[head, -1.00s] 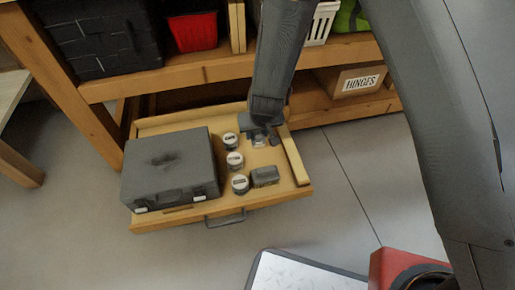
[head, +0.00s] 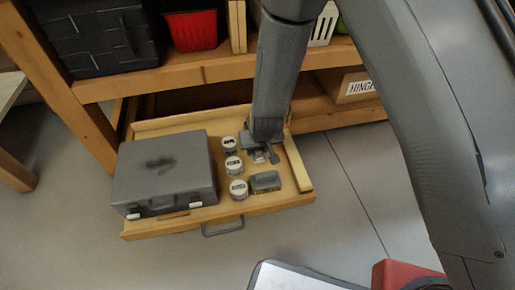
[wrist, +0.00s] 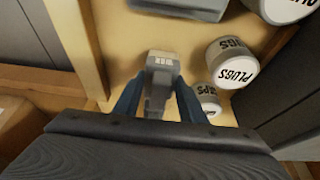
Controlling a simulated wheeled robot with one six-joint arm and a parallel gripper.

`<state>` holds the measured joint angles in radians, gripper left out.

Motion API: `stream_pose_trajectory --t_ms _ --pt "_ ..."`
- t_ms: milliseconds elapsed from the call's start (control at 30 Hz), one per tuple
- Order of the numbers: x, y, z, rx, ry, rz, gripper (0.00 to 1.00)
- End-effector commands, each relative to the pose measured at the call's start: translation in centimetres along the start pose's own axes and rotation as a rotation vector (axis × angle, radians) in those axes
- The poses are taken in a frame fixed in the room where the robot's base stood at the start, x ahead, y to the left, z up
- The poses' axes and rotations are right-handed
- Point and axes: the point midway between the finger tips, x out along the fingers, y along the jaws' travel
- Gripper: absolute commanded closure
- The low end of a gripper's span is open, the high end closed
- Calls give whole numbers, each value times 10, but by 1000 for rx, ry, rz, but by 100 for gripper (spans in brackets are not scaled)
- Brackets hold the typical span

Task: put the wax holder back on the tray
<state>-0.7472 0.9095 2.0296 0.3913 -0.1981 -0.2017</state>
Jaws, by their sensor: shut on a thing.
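My gripper (head: 262,155) is low inside the open wooden drawer (head: 283,208), right of a row of white-labelled jars. In the wrist view my gripper (wrist: 160,98) has its two blue-grey fingers closed around a small grey piece (wrist: 160,66) with a pale labelled end, which I take to be the wax holder. In the head view only a pale bit of this piece (head: 257,157) shows below my wrist. Its lower part is hidden, and I cannot tell whether it touches the drawer floor. I cannot tell for certain which thing is the tray.
Jars (head: 238,190) stand close left of my gripper, with a dark grey block (head: 265,181) in front. A grey case (head: 165,172) fills the drawer's left side. A wooden strip (head: 298,165) runs along the right. A silvery plate with dark rim (head: 300,278) is at the bottom.

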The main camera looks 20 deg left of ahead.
Motion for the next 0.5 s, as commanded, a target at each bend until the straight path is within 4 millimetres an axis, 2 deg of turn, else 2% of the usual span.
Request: stream_pose_trajectory --t_ms 33,133,500 --pt "2 0 1 0 -1 0 61" --pt "1 0 0 0 0 0 44" --pt "-3 0 -1 1 1 0 44"
